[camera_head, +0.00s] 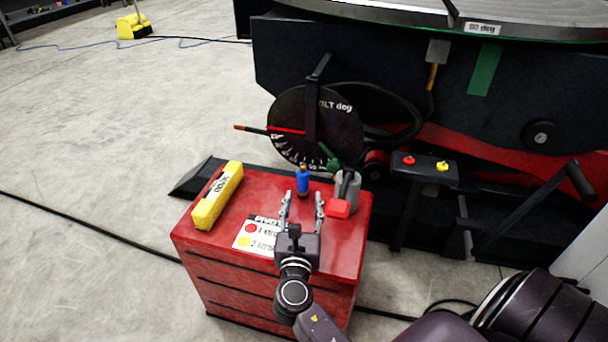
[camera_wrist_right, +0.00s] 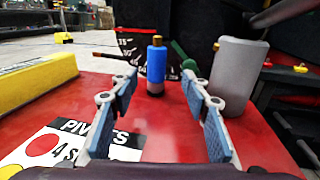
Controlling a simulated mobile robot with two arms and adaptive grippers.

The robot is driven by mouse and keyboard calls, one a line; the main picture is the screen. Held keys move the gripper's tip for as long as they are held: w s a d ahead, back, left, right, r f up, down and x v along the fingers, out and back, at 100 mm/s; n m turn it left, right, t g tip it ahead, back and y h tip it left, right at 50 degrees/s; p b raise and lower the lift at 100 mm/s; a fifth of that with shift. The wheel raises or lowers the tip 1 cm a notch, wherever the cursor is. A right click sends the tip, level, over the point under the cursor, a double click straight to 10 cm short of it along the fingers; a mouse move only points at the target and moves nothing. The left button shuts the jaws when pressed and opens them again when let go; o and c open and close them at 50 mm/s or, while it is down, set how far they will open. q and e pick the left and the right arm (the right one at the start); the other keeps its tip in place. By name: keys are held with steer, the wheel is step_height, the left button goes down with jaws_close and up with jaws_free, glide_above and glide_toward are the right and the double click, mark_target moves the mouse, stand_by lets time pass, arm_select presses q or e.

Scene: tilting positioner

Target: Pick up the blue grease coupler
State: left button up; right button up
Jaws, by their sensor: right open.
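The blue grease coupler (camera_head: 303,181) stands upright on top of the red cabinet, near its back edge. It is a blue cylinder with a brass-coloured tip and a dark base. In the right wrist view the coupler (camera_wrist_right: 156,64) stands straight ahead, beyond and between the fingertips. My right gripper (camera_head: 303,197) is open and empty, low over the cabinet top, its fingers pointing at the coupler. The fingers also show in the right wrist view (camera_wrist_right: 160,82), one on each side, apart from the coupler. My left gripper is in neither view.
On the red cabinet (camera_head: 345,235), a grey cylinder (camera_head: 347,188) and a red block (camera_head: 338,209) stand right of the coupler. A yellow box (camera_head: 217,195) lies left, a printed card (camera_head: 258,234) in front. The positioner's dial (camera_head: 290,113) rises behind.

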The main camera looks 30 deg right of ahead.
mark_target(302, 183)
steer(key=shift+w+d, duration=0.4)
steer(key=shift+w, duration=0.1)
steer(key=b+x, duration=0.1)
steer(key=x, duration=0.2)
steer(key=b+x, duration=0.1)
steer(key=x, duration=0.2)
steer(key=shift+w+a+r, duration=0.15)
steer(key=shift+w+r, duration=0.05)
steer(key=shift+w, duration=0.1)
steer(key=shift+w+d+b, duration=0.2)
steer(key=shift+b, duration=0.1)
steer(key=shift+r, duration=0.1)
steer(key=shift+c, duration=0.4)
jaws_close()
